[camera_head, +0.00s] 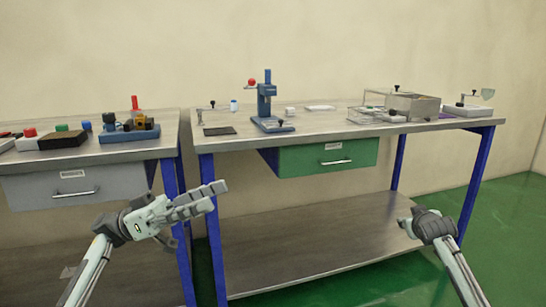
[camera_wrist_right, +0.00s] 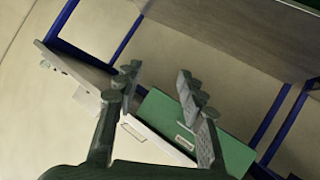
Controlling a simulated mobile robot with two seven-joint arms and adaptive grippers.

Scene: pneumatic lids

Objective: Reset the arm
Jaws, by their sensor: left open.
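My left arm comes in from the lower left in the head view. Its gripper (camera_head: 220,196) is open and empty, in front of the gap between the two workbenches and below their tops. My right arm comes in from the lower right. Its gripper (camera_head: 412,226) is in front of the right bench's lower shelf, foreshortened in this view. In the right wrist view the right gripper (camera_wrist_right: 158,78) has its two fingers spread apart with nothing between them. Neither gripper touches anything that I can see.
The right bench (camera_head: 225,143) has a green drawer (camera_head: 310,163), shut, and a blue press (camera_head: 265,103) on top. A clear-lidded box (camera_head: 412,106) stands further right. The left bench (camera_head: 100,155) has a grey drawer (camera_head: 110,178) and several coloured parts. Both arms have free room in front.

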